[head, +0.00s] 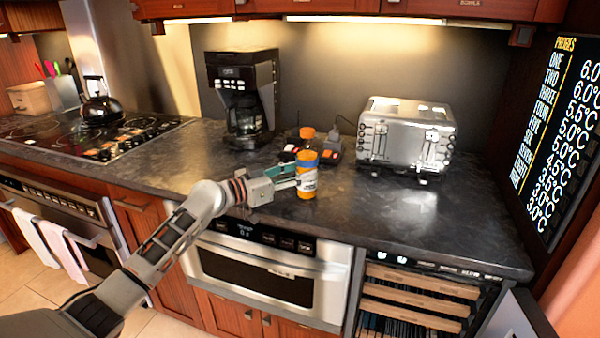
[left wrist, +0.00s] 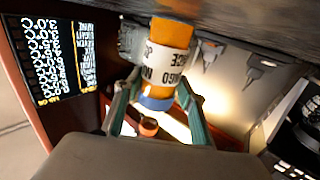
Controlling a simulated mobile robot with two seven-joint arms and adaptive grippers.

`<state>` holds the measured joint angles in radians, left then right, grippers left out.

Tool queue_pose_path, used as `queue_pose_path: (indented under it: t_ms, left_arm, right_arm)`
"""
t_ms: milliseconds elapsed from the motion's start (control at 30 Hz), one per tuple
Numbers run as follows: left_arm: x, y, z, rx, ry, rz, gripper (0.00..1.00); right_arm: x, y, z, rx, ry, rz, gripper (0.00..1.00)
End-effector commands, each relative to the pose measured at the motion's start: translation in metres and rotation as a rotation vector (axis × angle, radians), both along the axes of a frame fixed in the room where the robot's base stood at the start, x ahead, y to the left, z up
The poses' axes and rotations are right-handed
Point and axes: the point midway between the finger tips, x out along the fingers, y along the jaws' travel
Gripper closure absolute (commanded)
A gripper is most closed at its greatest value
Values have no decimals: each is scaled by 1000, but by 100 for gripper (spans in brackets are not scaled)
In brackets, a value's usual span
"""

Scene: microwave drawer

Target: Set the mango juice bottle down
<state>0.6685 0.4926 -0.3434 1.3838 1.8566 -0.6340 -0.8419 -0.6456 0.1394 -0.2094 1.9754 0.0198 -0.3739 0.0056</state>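The mango juice bottle (head: 307,178) is orange with a white label and a blue cap. It is upright over the front part of the dark counter; I cannot tell whether its base touches the surface. My left gripper (head: 291,178) reaches it from the left, its teal fingers at the bottle's sides. In the left wrist view the bottle (left wrist: 170,62) appears upside down between the fingertips (left wrist: 160,80), which look closed on it. My right gripper is not in view.
An orange-capped bottle (head: 307,134) and small dark-and-red items (head: 333,148) stand behind. A toaster (head: 405,138) is at right, a coffee maker (head: 243,100) at back left. The counter (head: 440,215) is clear at front right. A microwave drawer (head: 265,278) sits below the counter edge.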

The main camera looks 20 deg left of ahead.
Motion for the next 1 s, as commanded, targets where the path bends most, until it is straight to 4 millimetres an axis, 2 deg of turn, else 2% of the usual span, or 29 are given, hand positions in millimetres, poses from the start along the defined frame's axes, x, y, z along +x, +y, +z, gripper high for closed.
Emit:
queue_pose_path:
  t_ms: [33,67,400,533,767,1000]
  left_arm:
    - [0,0,-2,0,2,0,50]
    - [0,0,-1,1,2,0,44]
    - [0,0,0,1,1,0,44]
    - [0,0,6,1,-1,0,44]
    - [-33,28,-3,4,5,1,44]
    - [-71,58,-2,4,3,0,44]
  right_arm:
    - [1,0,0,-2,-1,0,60]
    - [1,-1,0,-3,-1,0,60]
    - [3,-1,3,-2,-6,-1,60]
    - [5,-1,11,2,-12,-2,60]
    - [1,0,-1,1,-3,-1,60]
    - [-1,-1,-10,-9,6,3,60]
